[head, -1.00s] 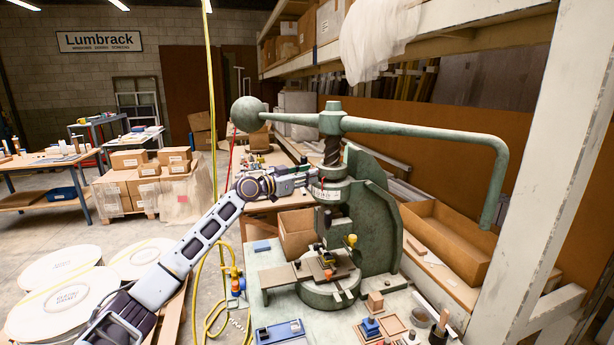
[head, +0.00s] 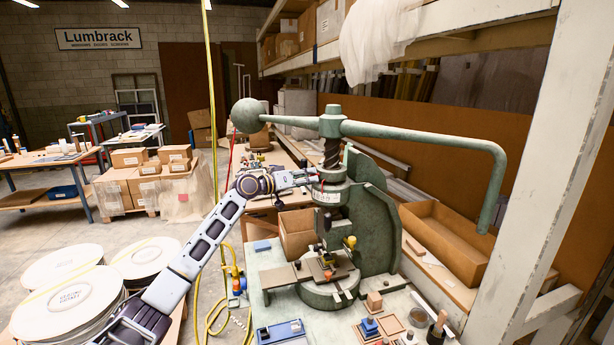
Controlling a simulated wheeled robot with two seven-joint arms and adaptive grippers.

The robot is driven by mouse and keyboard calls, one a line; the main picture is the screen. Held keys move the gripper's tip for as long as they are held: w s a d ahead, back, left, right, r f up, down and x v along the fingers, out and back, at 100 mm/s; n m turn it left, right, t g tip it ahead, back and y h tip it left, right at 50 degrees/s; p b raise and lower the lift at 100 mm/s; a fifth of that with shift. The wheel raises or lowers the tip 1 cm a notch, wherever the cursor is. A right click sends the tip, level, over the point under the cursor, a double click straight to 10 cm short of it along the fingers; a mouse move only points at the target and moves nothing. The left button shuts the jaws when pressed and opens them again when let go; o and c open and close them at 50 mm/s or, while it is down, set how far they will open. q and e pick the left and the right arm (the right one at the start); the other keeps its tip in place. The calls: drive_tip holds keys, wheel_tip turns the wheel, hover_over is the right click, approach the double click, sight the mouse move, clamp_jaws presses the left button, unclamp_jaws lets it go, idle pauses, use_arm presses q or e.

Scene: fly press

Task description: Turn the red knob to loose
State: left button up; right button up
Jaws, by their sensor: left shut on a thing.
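The green fly press (head: 372,220) stands on the bench, with its long handle (head: 425,133) across the top and a round ball weight (head: 248,115) at the left end. My left gripper (head: 314,177) reaches in from the left to the collar (head: 328,192) around the press screw. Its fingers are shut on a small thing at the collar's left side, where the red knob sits. The knob is mostly hidden by the fingers and too small to make out. A white label shows on the collar below the fingertips. My right gripper is out of view.
A yellow knob (head: 351,242) sits on the press front above the tooling on the bed. A blue tray (head: 281,332) and small wooden blocks lie on the bench. A yellow hose (head: 213,200) hangs near my left arm. A white post (head: 545,180) stands at right.

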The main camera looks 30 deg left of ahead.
use_arm(q)
drive_tip(key=n, duration=0.5)
drive_tip(key=shift+a+r+g+p, duration=0.1)
drive_tip(key=shift+g+p, duration=0.2)
drive_tip(key=shift+p, duration=0.1)
drive_tip(key=n, duration=0.4)
drive_tip(key=shift+h, duration=0.4)
drive_tip(key=o, duration=1.1)
drive_tip(key=shift+w+a, duration=0.1)
drive_tip(key=shift+c, duration=0.2)
drive_tip(key=shift+s, duration=0.2)
drive_tip(key=v, duration=1.1)
drive_tip(key=shift+s+a, duration=0.2)
drive_tip(key=shift+a, duration=0.1)
drive_tip(key=shift+r, duration=0.1)
